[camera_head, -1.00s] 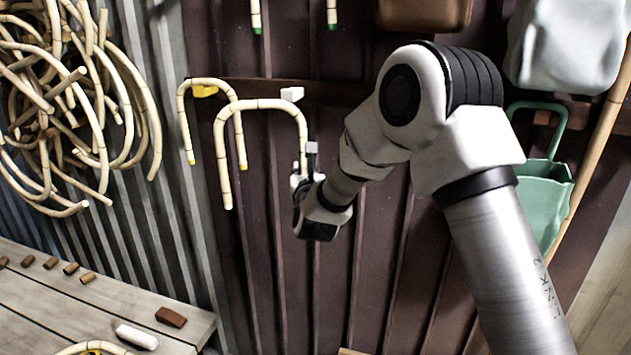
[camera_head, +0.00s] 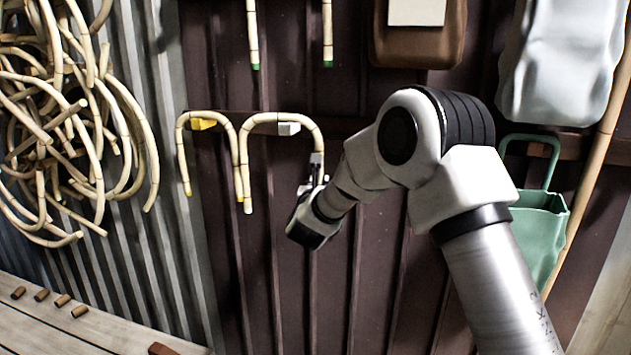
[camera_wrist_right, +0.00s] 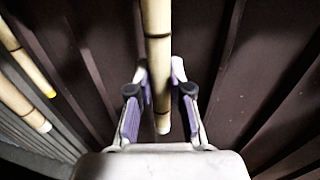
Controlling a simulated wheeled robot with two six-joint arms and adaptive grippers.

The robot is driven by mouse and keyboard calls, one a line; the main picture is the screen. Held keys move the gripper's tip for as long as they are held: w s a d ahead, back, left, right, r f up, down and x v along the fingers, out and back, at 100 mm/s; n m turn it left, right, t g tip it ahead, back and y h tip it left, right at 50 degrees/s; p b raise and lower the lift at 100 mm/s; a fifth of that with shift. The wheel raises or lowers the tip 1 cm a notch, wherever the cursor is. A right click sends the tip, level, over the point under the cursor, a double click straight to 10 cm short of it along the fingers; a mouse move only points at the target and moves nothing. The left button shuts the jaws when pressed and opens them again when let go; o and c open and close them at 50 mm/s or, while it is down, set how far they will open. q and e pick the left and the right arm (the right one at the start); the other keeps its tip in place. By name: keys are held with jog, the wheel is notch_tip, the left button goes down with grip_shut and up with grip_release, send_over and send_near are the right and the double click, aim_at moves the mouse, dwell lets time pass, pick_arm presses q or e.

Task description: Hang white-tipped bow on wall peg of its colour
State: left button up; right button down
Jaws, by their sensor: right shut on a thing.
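The white-tipped bow (camera_head: 244,160) is a pale jointed rattan arch, upright with both legs down. Its top curves just above the white wall peg (camera_head: 288,128), which shows under the arch; I cannot tell whether it rests on the peg. My right gripper (camera_head: 317,168) is shut on the bow's right leg near the lower end. In the right wrist view the held leg (camera_wrist_right: 157,60) runs between the fingers (camera_wrist_right: 160,100), with a white tip below. The bow's other leg (camera_wrist_right: 22,108) shows at the left there. My left gripper is not in view.
A yellow-tipped bow (camera_head: 181,155) hangs on the yellow peg (camera_head: 203,124), close to the left of the white-tipped one. Green-tipped legs (camera_head: 252,35) hang above. A rattan bundle (camera_head: 70,120) is at the left, a green container (camera_head: 535,235) at the right.

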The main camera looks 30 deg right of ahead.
jog(key=w+d, duration=0.1)
jog(key=d, duration=0.1)
jog(key=w+d+f, duration=0.1)
jog(key=w+d, duration=0.1)
jog(key=shift+w+d+f+b, duration=0.1)
jog(key=shift+w+f+b, duration=0.05)
jog(key=shift+w+b, duration=0.2)
dwell(0.3)
dwell(0.4)
jog(key=c, duration=1)
grip_release()
jog(key=v, duration=1.2)
